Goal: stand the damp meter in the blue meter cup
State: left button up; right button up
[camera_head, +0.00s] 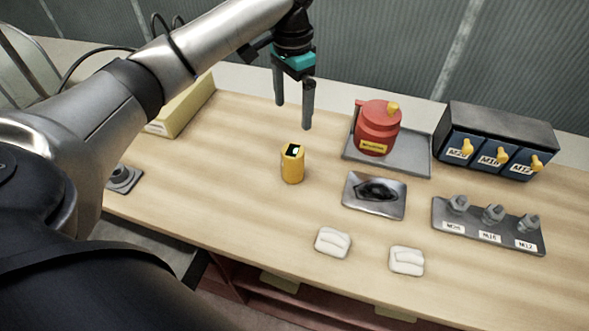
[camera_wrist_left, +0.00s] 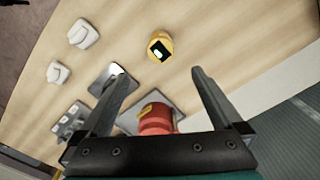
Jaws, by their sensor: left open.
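The damp meter appears to be the yellow device with a dark screen on top (camera_head: 292,166), upright on the wooden bench; it also shows in the left wrist view (camera_wrist_left: 154,56). My left gripper (camera_head: 293,114) is open and empty, pointing down above the bench beyond the meter. In the left wrist view the meter lies just past the open fingertips (camera_wrist_left: 157,72), not touching them. I see no blue meter cup in either view. My right gripper is not in view.
A red pot (camera_head: 378,130) stands on a grey tray (camera_head: 415,160). Blue-fronted bins (camera_head: 478,147), a grey plate with dark material (camera_head: 360,203), a labelled fitting rack (camera_head: 485,236) and two white pads (camera_head: 332,242) are right of the meter.

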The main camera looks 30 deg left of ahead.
aim_at(293, 151)
pick_arm(q)
notch_tip(293, 151, down, 9)
jog(key=shift+f+b, duration=0.1)
jog(key=shift+b, duration=0.6)
jog(key=shift+f, duration=0.45)
notch_tip(293, 151, down, 5)
jog(key=shift+f+b, duration=0.1)
jog(key=shift+b, duration=0.45)
